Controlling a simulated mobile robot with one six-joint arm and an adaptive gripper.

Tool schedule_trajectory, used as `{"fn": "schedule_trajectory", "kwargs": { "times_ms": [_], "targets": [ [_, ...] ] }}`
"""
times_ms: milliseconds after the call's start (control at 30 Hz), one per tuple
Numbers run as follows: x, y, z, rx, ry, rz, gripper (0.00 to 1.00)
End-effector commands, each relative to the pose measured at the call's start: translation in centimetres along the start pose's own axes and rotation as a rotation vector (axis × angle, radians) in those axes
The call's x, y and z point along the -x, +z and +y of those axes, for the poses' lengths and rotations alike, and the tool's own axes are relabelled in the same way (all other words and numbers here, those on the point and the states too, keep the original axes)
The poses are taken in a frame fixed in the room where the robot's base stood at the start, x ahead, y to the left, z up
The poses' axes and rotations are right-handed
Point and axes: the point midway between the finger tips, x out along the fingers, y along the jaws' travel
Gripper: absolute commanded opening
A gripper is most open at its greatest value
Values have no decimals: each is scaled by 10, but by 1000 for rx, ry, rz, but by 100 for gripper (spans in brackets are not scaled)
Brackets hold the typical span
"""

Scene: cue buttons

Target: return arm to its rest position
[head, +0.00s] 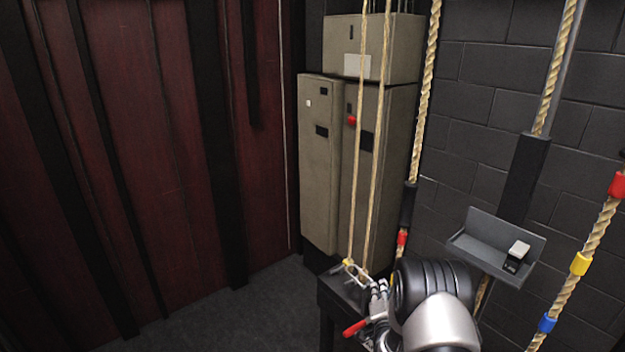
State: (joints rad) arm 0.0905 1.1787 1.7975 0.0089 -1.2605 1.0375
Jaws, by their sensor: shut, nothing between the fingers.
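My arm rises from the bottom edge of the head view, right of the middle, with a black joint and a silver link. My gripper (377,296) is at the left of that joint, small and partly hidden by the arm. Its fingers look shut, with nothing seen between them. It is in front of a dark box-like stand, close to the lower ends of two ropes. A small box with a white top, perhaps a cue button (517,256), sits on a grey wall shelf (487,262) to the right, apart from the gripper.
A red lever (355,328) is just below and left of the gripper. Thick ropes (424,95) hang close by, some with coloured bands. Beige cabinets (322,165) stand behind. Dark red curtains (120,150) fill the left. The grey floor (235,318) at lower left is clear.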

Motion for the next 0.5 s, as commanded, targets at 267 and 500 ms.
{"fn": "schedule_trajectory", "kwargs": {
  "times_ms": [267,500],
  "targets": [
    [27,-49,-112,238,160,-151,0],
    [109,-77,-179,445,278,-318,0]
  ]
}}
